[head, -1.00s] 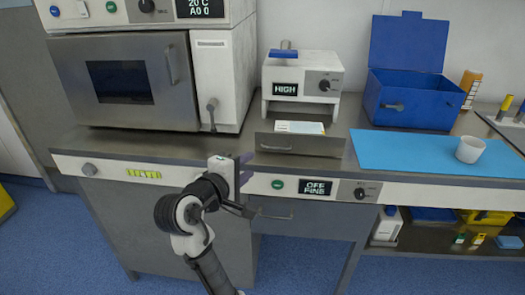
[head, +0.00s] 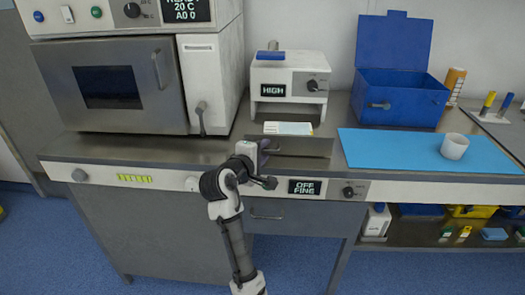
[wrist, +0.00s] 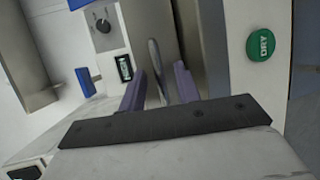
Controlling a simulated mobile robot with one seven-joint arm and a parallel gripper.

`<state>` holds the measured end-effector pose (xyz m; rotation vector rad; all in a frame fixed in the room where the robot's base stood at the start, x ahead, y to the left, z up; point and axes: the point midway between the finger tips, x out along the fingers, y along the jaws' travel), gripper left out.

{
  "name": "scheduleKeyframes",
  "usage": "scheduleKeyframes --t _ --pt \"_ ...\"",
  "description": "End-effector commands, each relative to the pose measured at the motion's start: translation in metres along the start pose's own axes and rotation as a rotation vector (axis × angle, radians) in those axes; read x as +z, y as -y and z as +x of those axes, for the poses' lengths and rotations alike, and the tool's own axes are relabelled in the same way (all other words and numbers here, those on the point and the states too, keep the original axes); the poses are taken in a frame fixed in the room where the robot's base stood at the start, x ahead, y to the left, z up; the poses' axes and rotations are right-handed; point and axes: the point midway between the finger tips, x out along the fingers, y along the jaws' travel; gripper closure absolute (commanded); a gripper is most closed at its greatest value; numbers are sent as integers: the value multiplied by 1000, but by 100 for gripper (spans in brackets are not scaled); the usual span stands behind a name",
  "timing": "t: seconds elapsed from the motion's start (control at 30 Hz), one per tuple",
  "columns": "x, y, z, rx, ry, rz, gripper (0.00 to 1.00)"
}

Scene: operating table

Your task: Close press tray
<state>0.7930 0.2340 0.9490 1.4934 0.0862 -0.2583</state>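The press (head: 290,78) is a white unit with a dial and a "HIGH" display, standing on the counter. Its press tray (head: 308,147) is pulled out toward the front, with a grey front panel and a white and yellow packet (head: 288,128) lying behind that panel. My gripper (head: 265,155) is at the left part of the tray front. In the wrist view its purple fingers (wrist: 160,92) are apart, with a thin grey handle (wrist: 158,70) showing between them. I cannot tell whether either finger touches it. In the head view my gripper hides the tray handle.
A steel-doored sterilizer (head: 115,85) stands at the left. A blue open box (head: 400,100) stands at the right, with a white cup (head: 454,146) on a blue mat (head: 390,150) in front. A closed drawer (head: 290,215) is below the counter edge.

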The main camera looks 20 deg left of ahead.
Motion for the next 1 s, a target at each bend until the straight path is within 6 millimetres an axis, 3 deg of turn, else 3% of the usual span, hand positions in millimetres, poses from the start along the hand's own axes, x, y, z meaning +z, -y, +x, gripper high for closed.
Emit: scheduleKeyframes --t 0.2,0.47,0.77,1.0 --pt "0 0 0 0 0 0 67" --pt "0 0 0 0 0 0 100" --pt "0 0 1 0 0 0 100" --pt "-12 -9 29 -1 2 -2 100"
